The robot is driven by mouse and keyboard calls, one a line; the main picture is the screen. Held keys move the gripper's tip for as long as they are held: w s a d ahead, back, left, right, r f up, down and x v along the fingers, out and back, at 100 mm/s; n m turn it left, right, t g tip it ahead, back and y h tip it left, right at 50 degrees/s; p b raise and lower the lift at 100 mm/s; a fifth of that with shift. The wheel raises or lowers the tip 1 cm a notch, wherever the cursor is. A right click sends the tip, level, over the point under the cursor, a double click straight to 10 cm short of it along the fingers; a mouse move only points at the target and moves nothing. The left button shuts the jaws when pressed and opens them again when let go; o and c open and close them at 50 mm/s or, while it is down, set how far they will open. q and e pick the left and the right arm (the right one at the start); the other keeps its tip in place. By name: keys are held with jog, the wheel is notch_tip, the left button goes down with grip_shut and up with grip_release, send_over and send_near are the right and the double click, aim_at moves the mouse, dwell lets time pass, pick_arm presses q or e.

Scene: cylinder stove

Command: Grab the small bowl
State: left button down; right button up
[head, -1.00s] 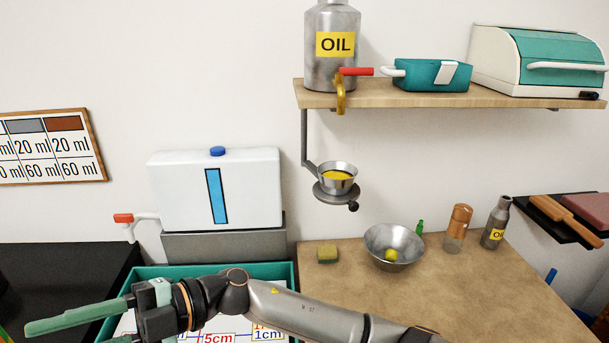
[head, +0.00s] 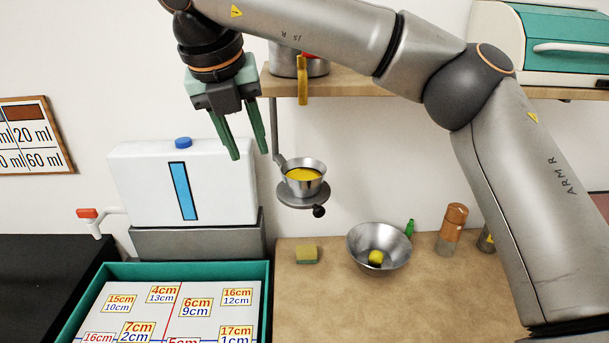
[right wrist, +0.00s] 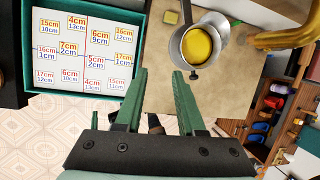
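The small metal bowl (head: 305,187) holds yellow liquid. It sits on a round grey holder (head: 290,199) hung from a bracket under the shelf, below a yellow tap. It also shows in the right wrist view (right wrist: 179,48), just beyond and right of the fingertips. My right gripper (head: 249,155) is open and empty, with green fingers pointing down. In the head view it is left of the small bowl and a little higher, not touching it. Its two spread fingers also show in the right wrist view (right wrist: 159,72). My left gripper is not in view.
A larger metal bowl (head: 359,249) with a yellow object, a sponge (head: 307,254) and a brown-topped shaker (head: 451,229) stand on the counter. A white tank (head: 220,183) is left of the holder. The wooden shelf (head: 350,86) and yellow tap (head: 303,80) are above.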

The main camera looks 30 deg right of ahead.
aim_at(283, 171)
jog(key=shift+m+h, duration=0.4)
jog(key=shift+h, duration=0.1)
jog(key=w+d+f, duration=0.1)
jog(key=d+f, duration=0.3)
jog(key=f, duration=0.1)
jog(key=w+d+f, duration=0.1)
jog(key=d+f, duration=0.1)
jog(key=f, duration=0.1)
jog(key=shift+w+d+p, duration=0.25)
jog(key=shift+w+p, duration=0.1)
jog(key=shift+p, duration=0.05)
jog(key=shift+w+d+f, duration=0.15)
jog(key=shift+f, duration=0.3)
grip_shut()
dwell(0.5)
